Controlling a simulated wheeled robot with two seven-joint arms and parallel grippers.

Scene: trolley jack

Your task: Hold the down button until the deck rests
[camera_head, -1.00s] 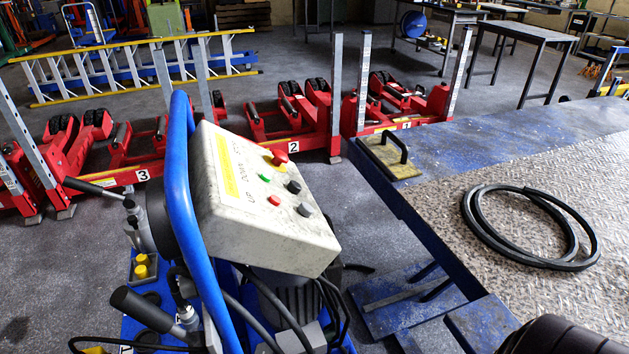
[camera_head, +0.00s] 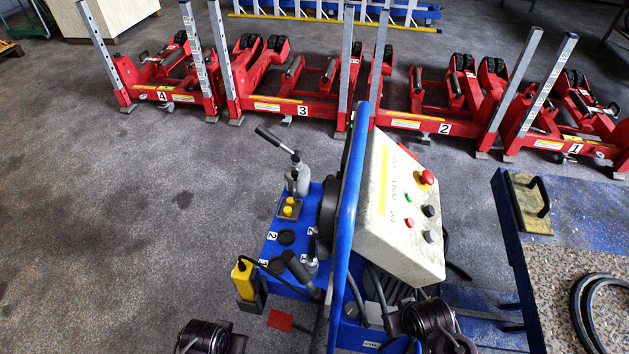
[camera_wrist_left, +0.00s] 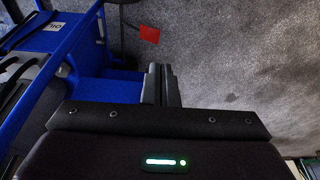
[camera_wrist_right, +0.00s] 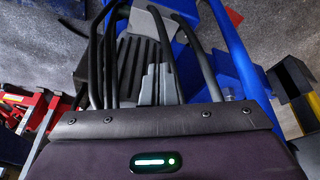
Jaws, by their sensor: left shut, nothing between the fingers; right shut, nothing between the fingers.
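UP and DOWN lettering is on the panel; which black button is down I cannot tell. The deck (camera_head: 585,270) is partly in view at the right; whether it rests is not clear. My left gripper (camera_wrist_left: 162,84) is shut and empty, left of the unit. My right gripper (camera_wrist_right: 160,84) is shut and empty, below the box, touching no button.
Numbered red wheel stands (camera_head: 300,105) with upright posts line the floor behind. Levers and a yellow device (camera_head: 244,279) are on the unit. Floor at left is clear.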

